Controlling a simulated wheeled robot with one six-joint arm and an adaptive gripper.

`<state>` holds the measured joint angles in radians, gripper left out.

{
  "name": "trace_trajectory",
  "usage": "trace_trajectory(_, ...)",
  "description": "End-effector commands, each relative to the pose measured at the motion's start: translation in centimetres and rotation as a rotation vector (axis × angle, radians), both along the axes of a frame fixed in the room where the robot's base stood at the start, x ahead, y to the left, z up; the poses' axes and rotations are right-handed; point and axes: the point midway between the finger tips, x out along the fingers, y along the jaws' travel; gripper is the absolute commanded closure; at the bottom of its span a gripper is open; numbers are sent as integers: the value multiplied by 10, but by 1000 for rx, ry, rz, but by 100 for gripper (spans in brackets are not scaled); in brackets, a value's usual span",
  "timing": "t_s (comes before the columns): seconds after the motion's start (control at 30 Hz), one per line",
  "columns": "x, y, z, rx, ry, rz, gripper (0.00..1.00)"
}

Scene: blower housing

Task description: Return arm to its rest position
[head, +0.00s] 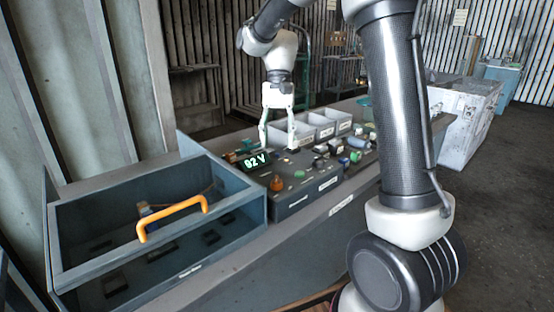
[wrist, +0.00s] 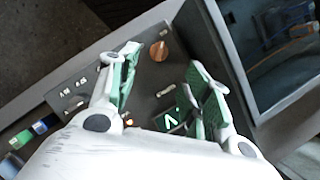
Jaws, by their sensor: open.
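My gripper (head: 278,146) hangs from my arm, fingers down, over the dark control panel (head: 292,207). Its two fingers are spread with nothing between them. In the wrist view my gripper (wrist: 162,68) is also open, its green-padded fingers apart above the panel. An orange knob (head: 276,184) stands on the panel, in front of the gripper in the head view; the knob (wrist: 158,50) shows between and beyond the fingertips in the wrist view. I cannot tell how high the fingertips are above the panel.
A grey bin with a clear-looking lid and an orange handle (head: 172,218) stands at the left. Small grey trays (head: 325,127) and several coloured parts (head: 355,156) lie beyond the panel. A white crate (head: 466,112) stands at the right. Open floor (head: 500,210) is at the right.

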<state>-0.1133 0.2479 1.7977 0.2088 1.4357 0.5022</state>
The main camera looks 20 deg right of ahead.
Motion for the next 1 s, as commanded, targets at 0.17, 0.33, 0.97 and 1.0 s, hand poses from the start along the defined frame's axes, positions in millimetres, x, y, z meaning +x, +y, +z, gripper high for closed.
trace_trajectory(0.17,7,-3,18,0,0,0,51)
trace_trajectory(0.33,8,-4,22,0,-1,0,51)
trace_trajectory(0.97,-6,-21,-10,14,-127,210,51)
trace_trajectory(1.0,-16,-26,-9,12,-163,244,51)
